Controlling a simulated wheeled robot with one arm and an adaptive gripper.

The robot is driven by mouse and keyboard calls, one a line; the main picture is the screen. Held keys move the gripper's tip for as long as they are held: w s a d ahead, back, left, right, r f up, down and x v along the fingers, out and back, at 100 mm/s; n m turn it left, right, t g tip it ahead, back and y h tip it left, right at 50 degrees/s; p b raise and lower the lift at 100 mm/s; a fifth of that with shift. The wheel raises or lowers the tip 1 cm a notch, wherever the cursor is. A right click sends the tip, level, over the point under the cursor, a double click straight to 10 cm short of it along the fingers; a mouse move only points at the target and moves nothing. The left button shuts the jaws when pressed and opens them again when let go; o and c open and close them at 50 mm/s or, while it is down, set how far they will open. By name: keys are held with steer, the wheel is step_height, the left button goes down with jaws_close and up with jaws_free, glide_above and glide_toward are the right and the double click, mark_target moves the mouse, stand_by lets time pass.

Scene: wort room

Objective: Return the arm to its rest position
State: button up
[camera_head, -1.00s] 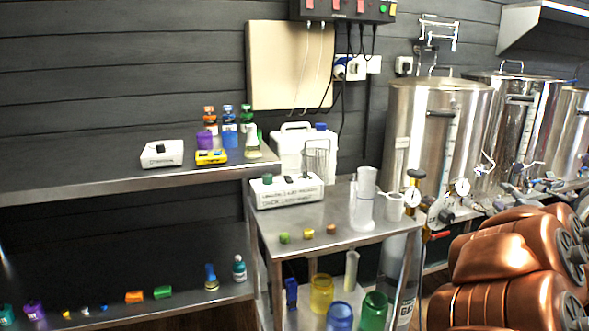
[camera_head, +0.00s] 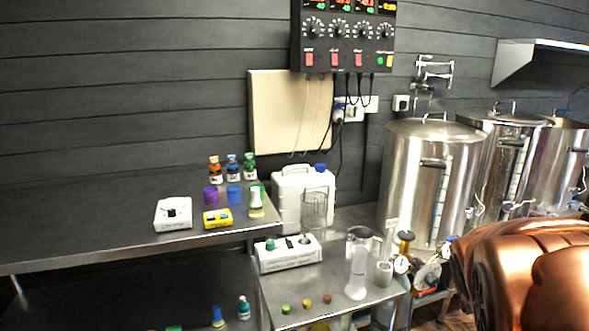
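My copper-coloured arm (camera_head: 545,275) fills the lower right of the head view, in front of the steel kettles' lower parts. Only rounded arm links and part of a dark joint show. My gripper is outside the picture, so its fingers and anything in them cannot be seen.
A steel table (camera_head: 335,292) holds a white stirrer unit (camera_head: 288,254), a white jug (camera_head: 290,200), a glass cylinder (camera_head: 357,265) and small caps. A shelf (camera_head: 90,240) at left carries bottles and boxes. Steel kettles (camera_head: 430,180) stand behind my arm. A control box (camera_head: 343,40) hangs above.

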steer(key=s+a+r+g+y+p, duration=0.2)
steer(key=s+a+g+y+p, duration=0.1)
steer(key=s+a, duration=0.7)
steer(key=s+a+r+g+y+p, duration=0.2)
steer(key=s+a+p, duration=0.4)
steer(key=s+a, duration=0.5)
steer(key=shift+a+n+g+y+p, duration=0.3)
steer(key=shift+a+g+y, duration=0.25)
steer(key=shift+g, duration=0.55)
steer(key=shift+s, duration=0.1)
